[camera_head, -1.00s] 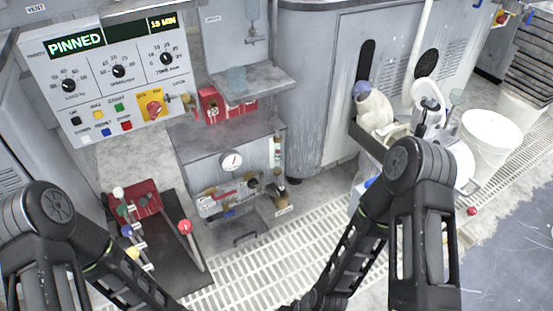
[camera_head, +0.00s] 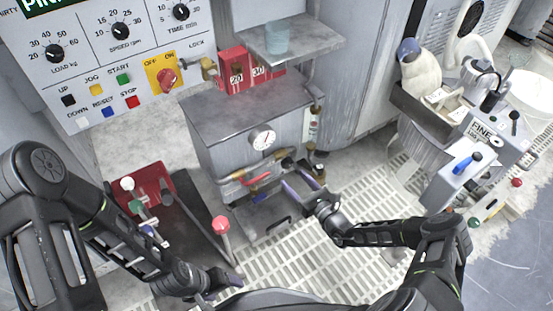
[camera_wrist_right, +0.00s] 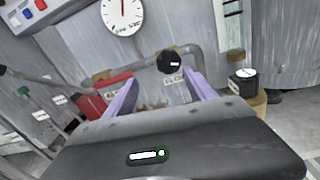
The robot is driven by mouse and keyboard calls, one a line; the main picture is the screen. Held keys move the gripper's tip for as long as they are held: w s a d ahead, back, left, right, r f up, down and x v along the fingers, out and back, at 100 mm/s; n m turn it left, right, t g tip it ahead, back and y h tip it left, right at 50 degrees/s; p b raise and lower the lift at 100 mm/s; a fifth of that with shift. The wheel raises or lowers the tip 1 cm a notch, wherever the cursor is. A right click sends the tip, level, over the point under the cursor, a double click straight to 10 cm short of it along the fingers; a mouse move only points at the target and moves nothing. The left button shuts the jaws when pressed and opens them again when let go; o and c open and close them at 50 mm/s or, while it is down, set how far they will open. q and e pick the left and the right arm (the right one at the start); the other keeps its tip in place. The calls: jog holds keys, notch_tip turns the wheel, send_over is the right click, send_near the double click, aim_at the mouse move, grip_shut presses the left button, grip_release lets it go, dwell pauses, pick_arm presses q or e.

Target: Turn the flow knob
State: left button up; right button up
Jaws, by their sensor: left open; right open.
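A grey cabinet (camera_head: 240,150) carries a round gauge (camera_head: 262,138) and a pipe row with a red lever. A black knob (camera_head: 288,163) sits on the pipe row's right part. In the right wrist view this black knob (camera_wrist_right: 170,62) lies ahead, between the lines of my two purple fingers. A second black knob (camera_wrist_right: 243,82) on a brass body stands right of the fingers. I cannot read which is the flow knob. My right gripper (camera_head: 302,182) is open and empty, close in front of the pipe row. My left gripper (camera_head: 232,281) is low above the floor grating, open.
A control panel (camera_head: 85,70) with dials and buttons is at upper left. A red lever box (camera_head: 150,188) and a red-balled lever (camera_head: 220,226) stand left of the cabinet. A shelf (camera_head: 290,38) overhangs it. Floor grating (camera_head: 300,260) is clear in front.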

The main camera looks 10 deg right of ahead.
aim_at(289, 166)
jog(key=shift+w+d+m+t+h, duration=0.3)
jog(key=shift+d+m+h, duration=0.1)
jog(key=shift+d, duration=0.35)
jog(key=shift+w+a+f, duration=0.1)
jog(key=shift+w+a, duration=0.25)
jog(key=shift+w, duration=0.2)
jog(key=b+x, duration=0.2)
jog(key=x, duration=0.4)
jog(key=shift+b, duration=0.3)
jog(key=shift+w+a, duration=0.15)
jog(key=shift+w, duration=0.1)
jog(key=shift+c, duration=0.3)
